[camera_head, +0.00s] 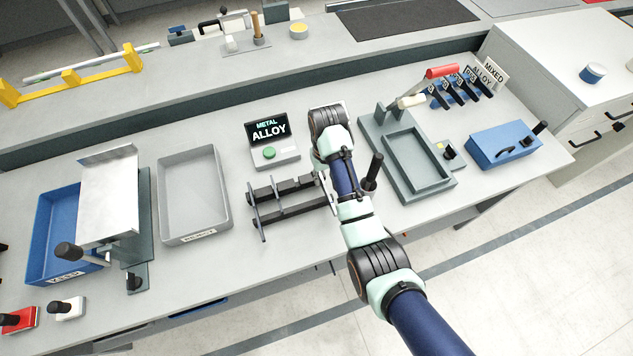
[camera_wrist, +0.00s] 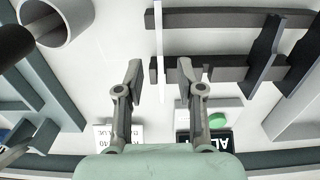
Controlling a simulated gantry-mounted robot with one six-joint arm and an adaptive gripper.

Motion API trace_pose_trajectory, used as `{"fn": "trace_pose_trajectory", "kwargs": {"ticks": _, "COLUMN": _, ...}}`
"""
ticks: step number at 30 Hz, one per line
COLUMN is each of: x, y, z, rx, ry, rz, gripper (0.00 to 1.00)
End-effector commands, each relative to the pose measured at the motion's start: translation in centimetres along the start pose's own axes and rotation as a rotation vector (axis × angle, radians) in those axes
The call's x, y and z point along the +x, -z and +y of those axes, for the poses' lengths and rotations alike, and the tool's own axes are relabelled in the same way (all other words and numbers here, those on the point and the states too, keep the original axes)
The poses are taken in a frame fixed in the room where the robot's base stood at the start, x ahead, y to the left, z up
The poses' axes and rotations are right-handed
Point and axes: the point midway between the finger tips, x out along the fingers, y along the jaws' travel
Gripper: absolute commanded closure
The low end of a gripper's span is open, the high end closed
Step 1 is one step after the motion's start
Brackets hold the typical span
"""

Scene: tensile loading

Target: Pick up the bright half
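My gripper (camera_wrist: 160,78) is open in the wrist view, its two fingers apart with nothing held between them. A thin pale upright strip (camera_wrist: 158,40) shows between and beyond the fingertips, beside the dark bars of a rack (camera_wrist: 215,68); I cannot tell whether it is part of the rack. The dark rack (camera_head: 285,203) also stands in the head view, just left of my arm. My fingers are hidden behind my arm there. I cannot pick out a bright half for certain in either view.
A display reading "METAL ALLOY" (camera_head: 268,130) stands behind the rack. A grey tray (camera_head: 222,190) and a blue bin (camera_head: 45,235) lie left. A grey lever fixture (camera_head: 447,183) and a blue box (camera_head: 490,150) lie right. A black knob (camera_head: 373,168) stands close beside my arm.

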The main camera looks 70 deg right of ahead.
Motion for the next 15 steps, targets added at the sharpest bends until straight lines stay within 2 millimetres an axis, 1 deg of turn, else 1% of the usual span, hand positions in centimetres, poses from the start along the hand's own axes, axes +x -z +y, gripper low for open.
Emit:
{"fn": "trace_pose_trajectory", "kwargs": {"ticks": 1, "x": 0.8, "y": 0.0, "z": 0.0, "rx": -0.001, "ry": 0.0, "rz": -0.001, "gripper": 0.62}}
{"fn": "trace_pose_trajectory", "kwargs": {"ticks": 5, "x": 1.2, "y": 0.1, "z": 0.0, "rx": -0.001, "ry": 0.0, "rz": 0.001, "gripper": 0.62}}
{"fn": "trace_pose_trajectory", "kwargs": {"ticks": 12, "x": 5.3, "y": 0.3, "z": 0.1, "rx": -0.001, "ry": 0.0, "rz": -0.001, "gripper": 0.62}}
{"fn": "trace_pose_trajectory", "kwargs": {"ticks": 15, "x": 6.1, "y": 0.3, "z": 0.1, "rx": -0.001, "ry": 0.0, "rz": 0.002, "gripper": 0.62}}
